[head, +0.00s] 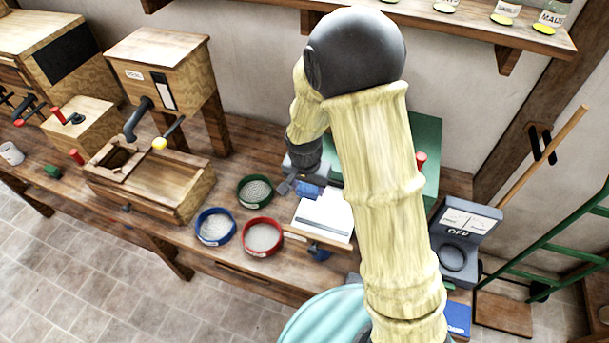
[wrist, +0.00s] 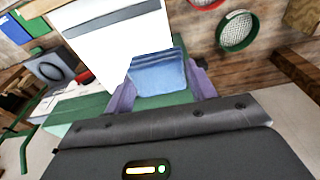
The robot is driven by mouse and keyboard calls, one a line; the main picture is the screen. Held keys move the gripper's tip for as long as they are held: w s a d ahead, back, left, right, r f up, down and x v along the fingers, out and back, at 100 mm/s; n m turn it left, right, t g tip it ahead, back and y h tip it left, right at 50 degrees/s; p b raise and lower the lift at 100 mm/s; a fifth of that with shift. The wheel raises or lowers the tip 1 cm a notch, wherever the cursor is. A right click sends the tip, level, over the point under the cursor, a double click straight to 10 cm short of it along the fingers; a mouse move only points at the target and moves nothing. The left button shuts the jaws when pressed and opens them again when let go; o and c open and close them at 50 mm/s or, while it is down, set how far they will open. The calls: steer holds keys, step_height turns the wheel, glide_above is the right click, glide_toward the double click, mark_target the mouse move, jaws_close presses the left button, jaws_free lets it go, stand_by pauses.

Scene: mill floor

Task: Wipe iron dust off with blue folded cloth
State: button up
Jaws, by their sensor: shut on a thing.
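My gripper (wrist: 162,80) is shut on the blue folded cloth (wrist: 157,70), which shows between its two purple-grey fingers in the wrist view. In the head view the cloth (head: 310,190) is partly hidden by my gripper (head: 300,186). A white panel (head: 322,222) lies just in front of the cloth on the bench. In the wrist view the white panel (wrist: 105,50) carries a dark grey strip (wrist: 112,17) across its far part. I cannot tell whether this strip is iron dust. I cannot tell whether the cloth touches the panel.
Green (head: 255,191), blue (head: 215,227) and red (head: 262,237) round sieves stand left of the panel. A green machine (head: 425,135) is partly hidden behind my arm. Wooden mills (head: 160,70) fill the left; a shelf (head: 480,28) hangs above.

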steer(key=shift+w+d+r, duration=0.1)
steer(key=shift+r, duration=0.55)
steer(key=shift+r+p, duration=0.65)
steer(key=shift+r, duration=0.2)
